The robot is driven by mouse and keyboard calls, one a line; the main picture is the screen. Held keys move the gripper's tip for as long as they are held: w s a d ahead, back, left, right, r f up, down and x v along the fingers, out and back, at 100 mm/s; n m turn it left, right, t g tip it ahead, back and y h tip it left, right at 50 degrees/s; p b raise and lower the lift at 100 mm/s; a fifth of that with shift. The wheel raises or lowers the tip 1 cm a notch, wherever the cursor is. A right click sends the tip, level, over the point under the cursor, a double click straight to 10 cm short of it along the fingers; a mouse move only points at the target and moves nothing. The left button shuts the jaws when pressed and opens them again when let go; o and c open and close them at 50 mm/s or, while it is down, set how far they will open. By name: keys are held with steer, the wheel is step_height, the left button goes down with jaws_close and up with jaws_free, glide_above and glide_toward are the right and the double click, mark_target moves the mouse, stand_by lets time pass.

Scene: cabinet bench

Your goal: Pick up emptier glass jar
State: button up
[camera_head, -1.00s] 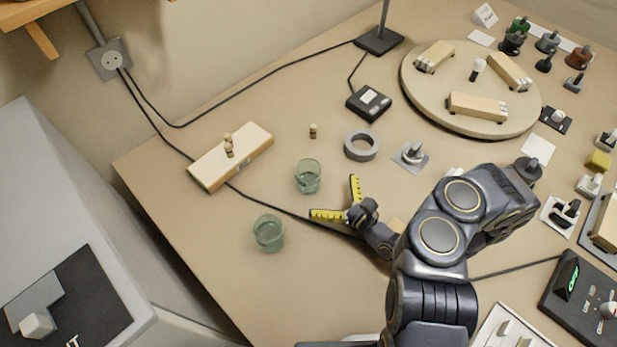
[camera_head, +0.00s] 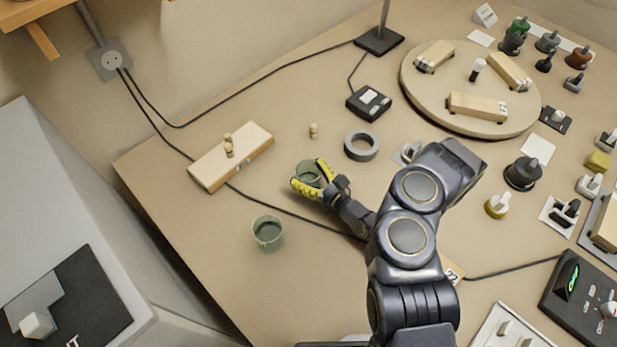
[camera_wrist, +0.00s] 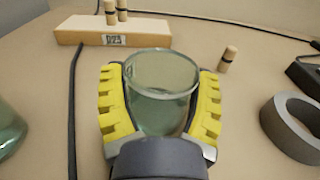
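A clear greenish glass jar (camera_head: 309,170) stands upright between the two yellow fingers of my gripper (camera_head: 312,180). In the wrist view, the fingers (camera_wrist: 160,105) flank this jar (camera_wrist: 160,78) on both sides and appear to press against its walls; its lower part looks tinted and its upper part clear. A second glass jar (camera_head: 268,234) stands apart on the table, to the lower left in the head view, with darker green content in its lower part. Only a piece of it shows at the left edge of the wrist view (camera_wrist: 8,130). I cannot compare the fill levels exactly.
A wooden block (camera_head: 231,158) with small pegs lies behind the jars. A small wooden peg (camera_head: 313,130) and a grey ring (camera_head: 361,146) stand near the held jar. A black cable (camera_head: 270,208) runs between the jars. The table front left is clear.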

steer(key=shift+c, duration=1.3)
step_height(320, 180, up, 10)
